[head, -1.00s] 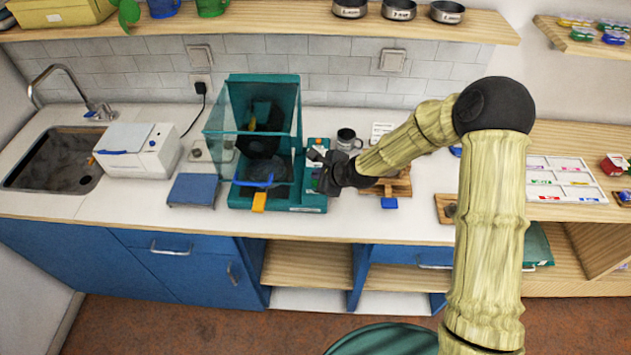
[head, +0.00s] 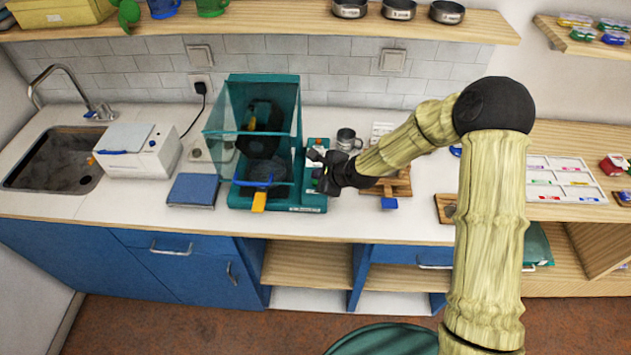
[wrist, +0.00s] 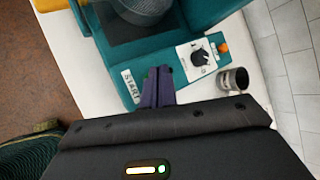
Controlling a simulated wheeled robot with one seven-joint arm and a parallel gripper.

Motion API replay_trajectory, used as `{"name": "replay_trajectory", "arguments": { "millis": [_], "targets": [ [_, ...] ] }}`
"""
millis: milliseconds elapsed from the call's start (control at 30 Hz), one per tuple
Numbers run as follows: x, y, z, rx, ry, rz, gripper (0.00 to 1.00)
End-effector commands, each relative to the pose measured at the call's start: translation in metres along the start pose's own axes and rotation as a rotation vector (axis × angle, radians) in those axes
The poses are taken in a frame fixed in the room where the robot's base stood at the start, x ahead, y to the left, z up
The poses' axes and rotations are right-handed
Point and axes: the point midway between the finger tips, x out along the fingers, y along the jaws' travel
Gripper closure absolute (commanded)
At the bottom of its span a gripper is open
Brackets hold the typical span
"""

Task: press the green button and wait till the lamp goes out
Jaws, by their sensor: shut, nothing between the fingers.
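The teal machine (head: 290,110) stands on the counter, with a clear-sided housing around a dark round part (head: 262,128). Its control panel is on the right side. In the wrist view, the panel (wrist: 205,75) carries a START label (wrist: 130,87), a white plate with a dark dial (wrist: 199,57) and a small orange lamp (wrist: 223,47). I cannot tell for sure whether the lamp is lit. My gripper (head: 318,172) is shut and empty, its fingertips at the panel beside the START label. The green button is not clearly visible; the fingers (wrist: 158,84) seem to cover it.
A metal mug (head: 347,140) stands close to the panel's right. A blue scale-like pad (head: 193,190) and a white box (head: 137,150) are left of the machine. A wooden stand (head: 397,184) is right of my gripper. A shelf (head: 270,22) runs above.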

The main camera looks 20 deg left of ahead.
Motion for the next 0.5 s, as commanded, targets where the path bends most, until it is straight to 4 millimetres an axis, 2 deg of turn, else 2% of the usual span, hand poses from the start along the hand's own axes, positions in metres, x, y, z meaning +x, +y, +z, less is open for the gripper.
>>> {"name": "replay_trajectory", "arguments": {
  "millis": [500],
  "targets": [
    [0.0054,0.0046,-0.0036,0.0,0.0,0.0,1.0]
  ]
}}
